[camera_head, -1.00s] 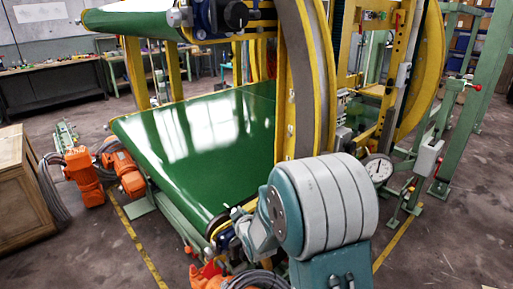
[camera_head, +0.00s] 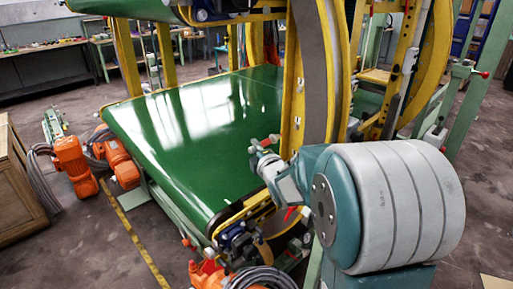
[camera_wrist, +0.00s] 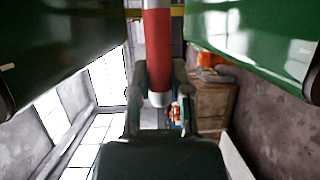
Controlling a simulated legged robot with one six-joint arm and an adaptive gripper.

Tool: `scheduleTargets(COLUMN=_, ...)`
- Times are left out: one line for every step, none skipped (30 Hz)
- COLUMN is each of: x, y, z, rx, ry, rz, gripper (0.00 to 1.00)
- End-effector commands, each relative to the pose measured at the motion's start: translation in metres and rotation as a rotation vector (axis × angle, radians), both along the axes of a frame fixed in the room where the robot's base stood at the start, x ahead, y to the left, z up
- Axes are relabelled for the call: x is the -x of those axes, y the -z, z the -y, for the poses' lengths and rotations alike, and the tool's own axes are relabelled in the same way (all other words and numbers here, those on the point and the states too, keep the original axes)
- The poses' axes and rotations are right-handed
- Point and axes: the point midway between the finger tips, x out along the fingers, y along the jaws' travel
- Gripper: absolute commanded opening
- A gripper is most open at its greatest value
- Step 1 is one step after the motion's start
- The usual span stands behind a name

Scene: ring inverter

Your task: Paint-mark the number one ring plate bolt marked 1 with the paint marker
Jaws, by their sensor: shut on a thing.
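The paint marker (camera_wrist: 157,45) is a red cylinder with a pale lower end in the wrist view. My gripper (camera_wrist: 159,84) is shut on it, one finger on each side. In the head view my gripper (camera_head: 262,150) is small, above the belt's near right edge and just left of the ring. The ring plate (camera_head: 297,95) is a yellow curved frame with a grey band and small bolt-like spots. I cannot make out the number 1 or tell which bolt bears it. No contact between marker and ring plate can be seen.
Orange motors (camera_head: 75,160) and a wooden cabinet (camera_head: 15,190) stand at left. Cables (camera_head: 262,279) lie at the front. Bare floor shows at left.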

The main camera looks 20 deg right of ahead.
Motion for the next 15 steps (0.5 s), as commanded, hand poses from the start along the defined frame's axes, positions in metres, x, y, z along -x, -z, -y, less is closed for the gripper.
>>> scheduleTargets(x=-0.001, y=0.0, z=0.003, rx=-0.001, ry=0.001, rz=0.0, gripper=0.0)
scheduleTargets(x=-0.002, y=0.0, z=0.005, rx=-0.001, ry=0.001, rz=0.0, gripper=0.0)
scheduleTargets(x=-0.002, y=0.001, z=0.008, rx=-0.001, ry=0.001, rz=-0.001, gripper=0.0)
scheduleTargets(x=-0.003, y=0.001, z=0.011, rx=-0.002, ry=0.001, rz=-0.001, gripper=0.0)
scheduleTargets(x=-0.004, y=0.001, z=0.013, rx=-0.002, ry=0.002, rz=-0.001, gripper=0.0)
scheduleTargets(x=-0.005, y=0.001, z=0.017, rx=-0.003, ry=0.002, rz=-0.001, gripper=0.0)
scheduleTargets(x=-0.006, y=0.001, z=0.02, rx=-0.003, ry=0.002, rz=0.0, gripper=0.0)
scheduleTargets(x=-0.007, y=0.001, z=0.023, rx=-0.003, ry=0.002, rz=0.0, gripper=0.0)
scheduleTargets(x=-0.008, y=0.001, z=0.026, rx=-0.004, ry=0.002, rz=-0.001, gripper=0.0)
scheduleTargets(x=-0.009, y=0.001, z=0.029, rx=-0.004, ry=0.002, rz=-0.001, gripper=0.0)
scheduleTargets(x=-0.01, y=0.001, z=0.031, rx=-0.004, ry=0.002, rz=-0.001, gripper=0.0)
scheduleTargets(x=-0.011, y=0.001, z=0.034, rx=-0.004, ry=0.002, rz=-0.001, gripper=0.0)
scheduleTargets(x=-0.012, y=0.001, z=0.036, rx=-0.003, ry=0.001, rz=-0.001, gripper=0.0)
scheduleTargets(x=-0.013, y=0.001, z=0.037, rx=-0.002, ry=0.001, rz=-0.001, gripper=0.0)
scheduleTargets(x=-0.014, y=0.001, z=0.041, rx=-0.003, ry=0.002, rz=-0.001, gripper=0.0)
